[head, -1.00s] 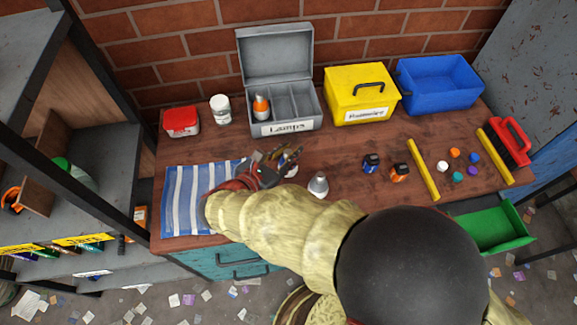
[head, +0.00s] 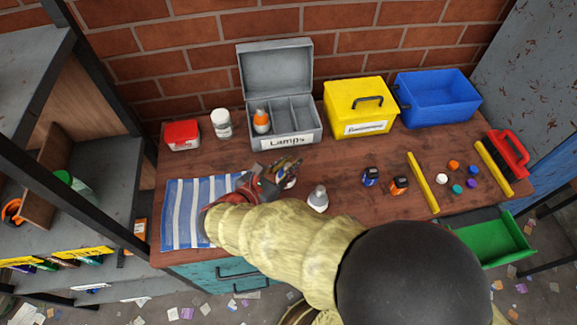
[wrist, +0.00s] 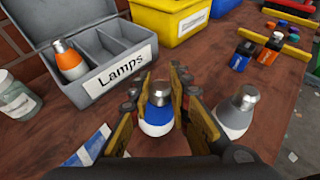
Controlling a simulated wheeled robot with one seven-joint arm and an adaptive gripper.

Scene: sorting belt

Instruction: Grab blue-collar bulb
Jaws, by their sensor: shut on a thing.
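The blue-collar bulb (wrist: 158,122) stands upright on the workbench, silver cap up, in the wrist view. My gripper (wrist: 161,90) has its two yellow-padded fingers on either side of the bulb and is shut on it. In the head view my gripper (head: 277,177) is near the striped cloth, and my arm and fingers hide most of the bulb. A grey-collar bulb (wrist: 237,112) stands just right of my gripper; it also shows in the head view (head: 318,199). An orange-collar bulb (head: 261,121) stands in the left compartment of the open grey Lamps box (head: 290,139).
A striped cloth (head: 186,225) lies at left. A white jar (head: 221,124) and red box (head: 183,134) stand behind it. A yellow box (head: 360,92) and blue bin (head: 440,95) stand at back right.

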